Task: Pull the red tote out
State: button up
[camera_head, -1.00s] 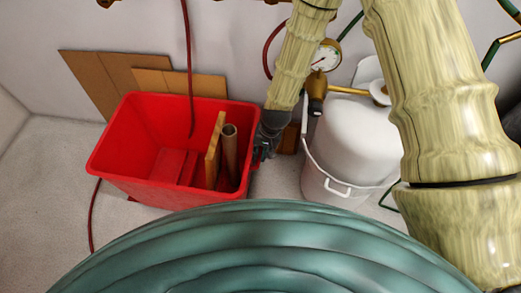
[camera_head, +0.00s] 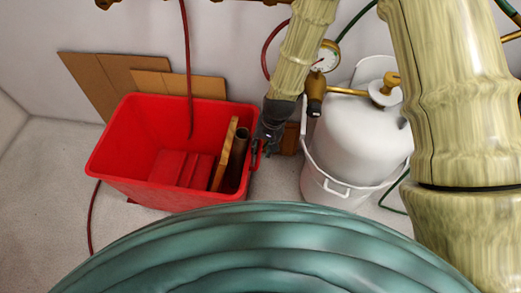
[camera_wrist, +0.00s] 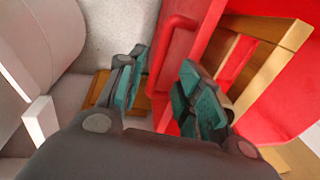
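The red tote (camera_head: 125,160) stands on the floor at left in the head view, open at the top. A wooden board (camera_head: 224,155) and a dark tube (camera_head: 240,155) lean inside its right end. My gripper (camera_head: 262,150) reaches down at the tote's right rim. In the wrist view, my gripper (camera_wrist: 163,70) has its teal-padded fingers apart, with the tote's red rim (camera_wrist: 183,38) running between them. The left finger is outside the tote and the right finger is on the inner side. Whether either pad touches the rim cannot be told.
A white tank in a white bucket (camera_head: 340,190) stands right of the tote, near my gripper. Cardboard sheets (camera_head: 90,80) lean on the wall behind. A red hose (camera_head: 187,60) hangs into the tote. A large green coil (camera_head: 270,245) fills the foreground.

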notch_tip(320, 180, up, 7)
jog(key=d, duration=0.1)
jog(key=shift+s+d, duration=0.2)
jog(key=shift+f, duration=0.1)
dwell(0.4)
